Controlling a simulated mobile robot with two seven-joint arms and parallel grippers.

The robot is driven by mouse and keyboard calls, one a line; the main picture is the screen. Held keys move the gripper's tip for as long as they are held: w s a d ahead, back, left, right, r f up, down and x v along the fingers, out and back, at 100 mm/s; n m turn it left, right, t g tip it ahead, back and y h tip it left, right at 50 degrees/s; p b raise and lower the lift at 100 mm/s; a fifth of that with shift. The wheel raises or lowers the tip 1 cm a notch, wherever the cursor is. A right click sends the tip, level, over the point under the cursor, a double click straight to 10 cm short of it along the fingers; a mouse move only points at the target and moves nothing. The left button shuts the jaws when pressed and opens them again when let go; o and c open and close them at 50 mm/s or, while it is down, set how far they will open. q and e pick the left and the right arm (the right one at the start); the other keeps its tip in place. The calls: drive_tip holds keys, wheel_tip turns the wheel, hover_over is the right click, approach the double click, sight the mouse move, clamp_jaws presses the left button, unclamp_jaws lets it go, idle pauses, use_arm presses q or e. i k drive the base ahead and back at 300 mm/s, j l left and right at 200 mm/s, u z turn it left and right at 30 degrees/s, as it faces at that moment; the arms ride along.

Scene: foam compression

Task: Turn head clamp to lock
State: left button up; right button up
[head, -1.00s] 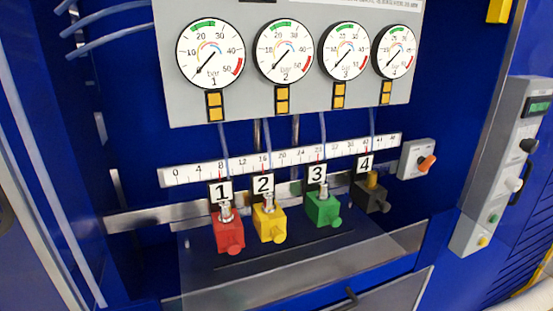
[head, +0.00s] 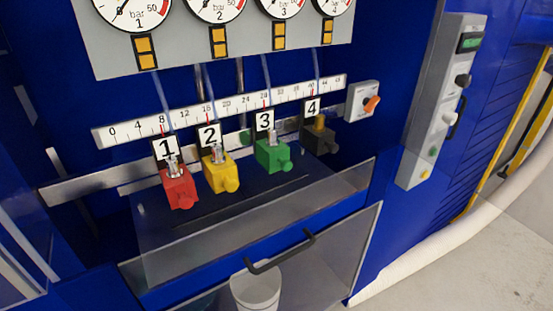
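Several numbered heads sit on a horizontal rail in the head view: a red head (head: 179,188) marked 1, a yellow head (head: 221,174) marked 2, a green head (head: 273,155) marked 3 and a black head (head: 320,138) marked 4. Right of the scale is a grey box with an orange knob (head: 372,104), its lever tilted; I cannot tell whether this is the head clamp or its locked position. Neither of my grippers is in view.
A ruler scale (head: 225,107) runs above the heads. A clear panel with a dark handle (head: 280,252) is below, with a white bucket (head: 256,288) behind it. A grey control panel (head: 440,105) stands at right. Grey floor (head: 480,265) lies lower right.

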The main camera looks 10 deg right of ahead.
sight(370, 104)
drive_tip(key=z, duration=0.55)
drive_tip(key=l+z, duration=0.5)
drive_tip(key=z, duration=0.25)
drive_tip(key=i+l+z, duration=0.15)
drive_tip(key=z, duration=0.2)
drive_tip(key=l, duration=0.1)
